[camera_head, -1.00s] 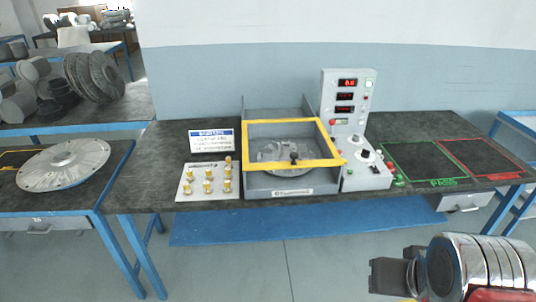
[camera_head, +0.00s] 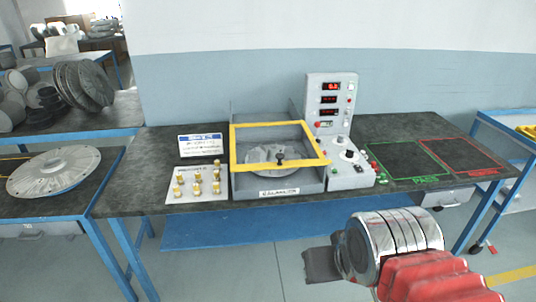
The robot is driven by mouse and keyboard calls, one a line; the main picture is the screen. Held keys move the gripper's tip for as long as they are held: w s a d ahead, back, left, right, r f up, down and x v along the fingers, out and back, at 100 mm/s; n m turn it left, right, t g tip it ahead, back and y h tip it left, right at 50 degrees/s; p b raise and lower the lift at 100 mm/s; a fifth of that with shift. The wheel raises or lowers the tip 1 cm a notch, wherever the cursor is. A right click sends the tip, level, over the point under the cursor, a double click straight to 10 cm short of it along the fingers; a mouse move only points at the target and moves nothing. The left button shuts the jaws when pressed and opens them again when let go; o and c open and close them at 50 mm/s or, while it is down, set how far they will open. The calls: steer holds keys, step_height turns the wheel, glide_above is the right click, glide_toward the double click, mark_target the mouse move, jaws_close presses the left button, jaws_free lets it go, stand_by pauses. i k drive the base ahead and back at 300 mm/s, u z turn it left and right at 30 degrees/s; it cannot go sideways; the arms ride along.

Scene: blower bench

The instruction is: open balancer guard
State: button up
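The balancer (camera_head: 310,184) is a grey box on the dark bench, with a yellow-framed guard (camera_head: 235,150) lying tilted over its top. A dark knob (camera_head: 281,159) shows at the guard's front bar. A round metal disc (camera_head: 262,154) sits inside the box, seen through the frame. My gripper (camera_head: 318,264) is at the lower right of centre, in front of and below the bench edge, well apart from the guard. It shows as a dark block from the side, and its finger opening cannot be made out.
A control panel (camera_head: 331,94) with red displays adjoins the balancer's right side. A plate of brass weights (camera_head: 197,184) and a sign (camera_head: 200,145) stand to its left. Green and red marked areas (camera_head: 403,160) on the right are empty. A large disc (camera_head: 52,171) lies on the left table.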

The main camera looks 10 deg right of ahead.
mark_target(322, 160)
steer(key=i, duration=1)
